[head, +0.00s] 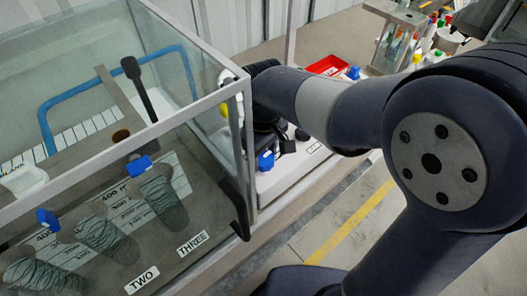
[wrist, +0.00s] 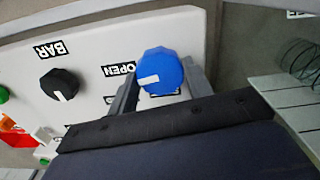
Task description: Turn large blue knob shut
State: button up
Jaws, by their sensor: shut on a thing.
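The large blue knob (wrist: 161,68) sits on a white panel in the wrist view, with a white pointer mark on its face. The mark lies on the lower left part of the knob, toward the label OPEN (wrist: 119,69). My gripper (wrist: 162,84) has one finger on each side of the knob and is closed on it. In the head view a blue knob (head: 266,161) shows at the white panel beside the glass case, just below the dark end of my arm. My fingers are mostly hidden there.
A black knob (wrist: 59,85) labelled BAR is left of the blue one on the panel. In the head view, the glass case (head: 249,150) stands close left of my wrist. A red tray (head: 327,65) lies behind my arm. The floor at lower right shows a yellow line.

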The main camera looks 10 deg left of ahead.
aim_at(263, 158)
jog(key=n+p, duration=0.1)
jog(key=n, duration=0.3)
jog(key=shift+r, duration=0.1)
jog(key=n, duration=0.4)
jog(key=n+p, duration=0.1)
jog(key=n, duration=0.3)
jog(key=shift+n, duration=2.1)
jog(key=o, duration=1)
notch_tip(263, 158, up, 11)
jog(key=shift+f, duration=0.15)
